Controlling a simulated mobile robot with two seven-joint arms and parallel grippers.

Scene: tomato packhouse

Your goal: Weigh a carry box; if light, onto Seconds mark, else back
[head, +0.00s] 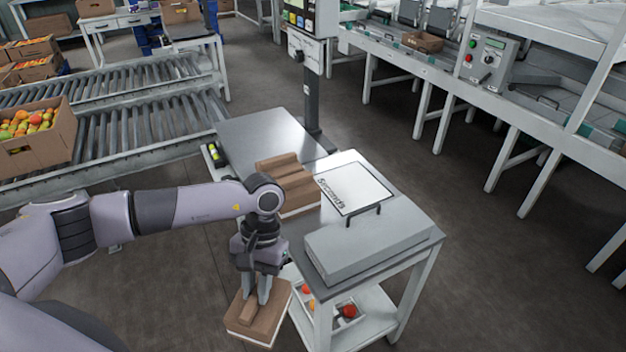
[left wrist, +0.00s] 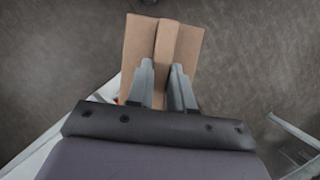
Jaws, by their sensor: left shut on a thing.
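My left gripper (head: 258,294) is shut on the raised middle handle of a brown carry box (head: 270,319) with a pale base. The box hangs over the floor, left of the table's front end. In the left wrist view, the fingers (left wrist: 162,72) straddle the ridge of this box (left wrist: 139,42). Another brown carry box (head: 290,172) stands on the table, left of the white Seconds mark (head: 352,180). The mark is bare. A flat grey scale plate (head: 268,135) lies behind that box, empty, with a display post (head: 312,95) beside it. My right gripper is not in view.
A grey lidded case (head: 365,250) with a handle covers the table's near end. A lower shelf (head: 372,328) holds a tray with red fruit. A roller conveyor (head: 130,140) with a fruit carton (head: 58,150) is left; a long bench (head: 520,130) stands right.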

